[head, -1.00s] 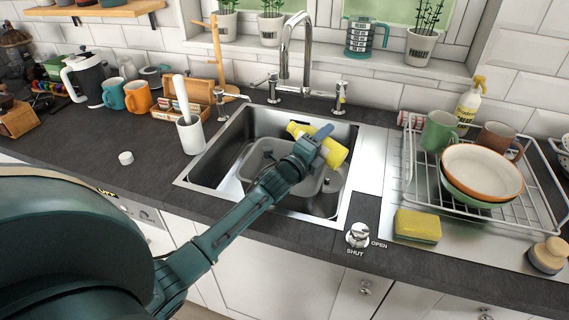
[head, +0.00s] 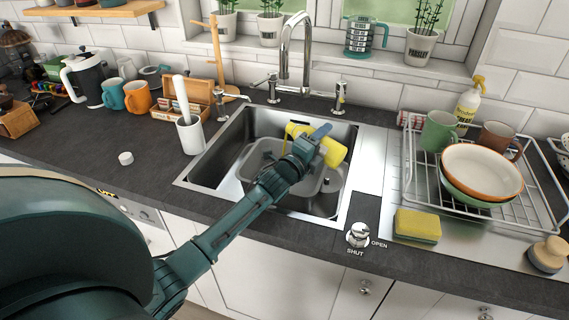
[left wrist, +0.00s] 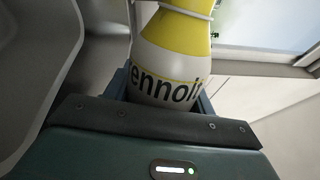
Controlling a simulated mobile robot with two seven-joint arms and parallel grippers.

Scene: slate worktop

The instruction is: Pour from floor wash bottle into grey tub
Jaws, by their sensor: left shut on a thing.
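The yellow floor wash bottle (head: 333,152) is held tilted, nearly on its side, over the sink, with its narrow end to the left. My left gripper (head: 312,146) is shut around its body. The left wrist view shows the bottle (left wrist: 175,55) between the fingers, with part of a printed label. The grey tub (head: 258,158) sits in the sink basin below the bottle. A thin yellow streak runs down from the bottle's left end towards the tub; the liquid inside is hard to make out. My right gripper is out of view.
The tap (head: 283,60) stands behind the basin. A dish rack (head: 478,205) with bowls and mugs is at the right, a yellow sponge (head: 417,226) before it. A small white cap (head: 126,158) lies on the worktop left of the sink, near a white pot (head: 190,135).

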